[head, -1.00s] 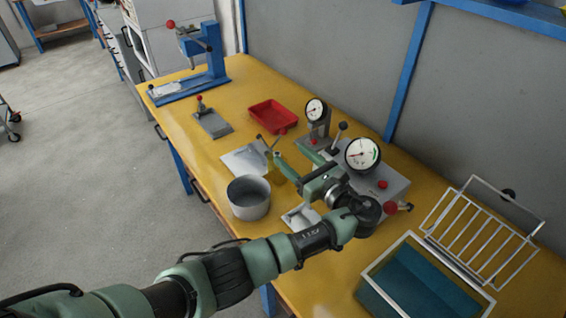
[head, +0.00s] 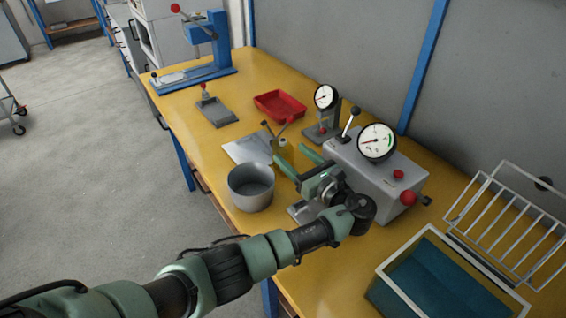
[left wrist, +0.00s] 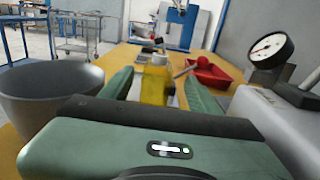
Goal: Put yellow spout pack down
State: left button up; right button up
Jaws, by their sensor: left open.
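The yellow spout pack (head: 284,147) stands upright on or beside a flat pale plate (head: 243,150) on the yellow bench. In the left wrist view the pack (left wrist: 155,84) shows ahead, with a pale top, between the two green fingers. My left gripper (head: 295,160) is open, its fingers pointing at the pack with gaps on both sides. I cannot tell whether the fingertips reach past it. The pack's base is partly hidden. My right gripper is not in view.
A grey pot (head: 250,189) stands close left of my gripper. A grey machine with a dial gauge (head: 376,142) stands close right. Beyond are a smaller gauge stand (head: 325,98), a red tray (head: 281,105) and a blue press (head: 221,45). A blue-lined bin (head: 440,282) is at front right.

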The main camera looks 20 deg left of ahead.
aim_at(283, 148)
pick_arm(q)
jog(key=x, duration=0.4)
jog(key=shift+w+a+f, duration=0.1)
jog(key=shift+w+a, duration=0.05)
jog(key=shift+a, duration=0.25)
grip_shut()
